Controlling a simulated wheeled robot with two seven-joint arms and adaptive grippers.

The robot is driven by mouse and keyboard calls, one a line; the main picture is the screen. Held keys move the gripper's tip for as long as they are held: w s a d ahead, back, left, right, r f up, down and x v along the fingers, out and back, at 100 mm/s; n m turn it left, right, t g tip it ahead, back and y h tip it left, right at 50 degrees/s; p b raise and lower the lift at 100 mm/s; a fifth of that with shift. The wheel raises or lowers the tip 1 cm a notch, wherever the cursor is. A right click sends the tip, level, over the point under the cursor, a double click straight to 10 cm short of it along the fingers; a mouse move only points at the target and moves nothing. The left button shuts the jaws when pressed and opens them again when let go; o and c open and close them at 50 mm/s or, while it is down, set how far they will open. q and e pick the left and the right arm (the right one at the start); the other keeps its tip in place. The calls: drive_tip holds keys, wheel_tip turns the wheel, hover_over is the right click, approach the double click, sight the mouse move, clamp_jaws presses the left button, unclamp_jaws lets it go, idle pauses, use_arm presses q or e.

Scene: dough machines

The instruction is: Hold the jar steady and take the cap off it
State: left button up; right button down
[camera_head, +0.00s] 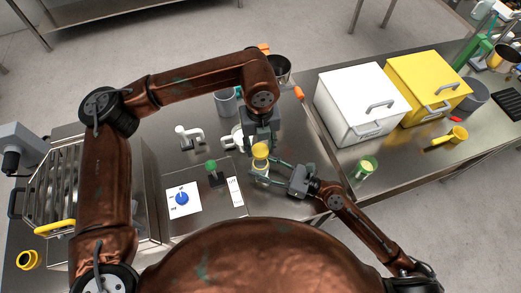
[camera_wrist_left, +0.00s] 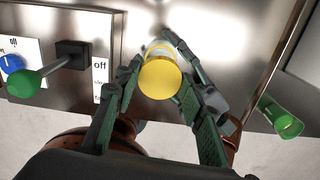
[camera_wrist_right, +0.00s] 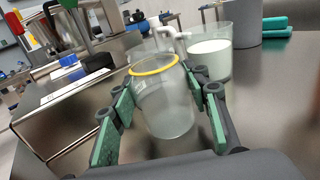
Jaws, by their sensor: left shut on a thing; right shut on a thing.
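A clear jar (camera_head: 261,169) stands at the front of the steel counter. My right gripper (camera_head: 266,173) comes from the right and is shut around its sides. In the right wrist view the jar (camera_wrist_right: 165,105) is between my fingers, with a yellow ring round its top and no cap seen over it. The round yellow cap (camera_head: 260,151) is held by my left gripper (camera_head: 260,143), which points down from above. In the left wrist view the cap (camera_wrist_left: 160,78) sits between my left fingers, with the jar partly hidden behind it.
Left of the jar is a panel with a green-knobbed lever (camera_head: 212,165) and a blue knob (camera_head: 182,198).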

drive_tip(key=c, duration=1)
unclamp_jaws()
drive_tip(key=v, duration=1.2)
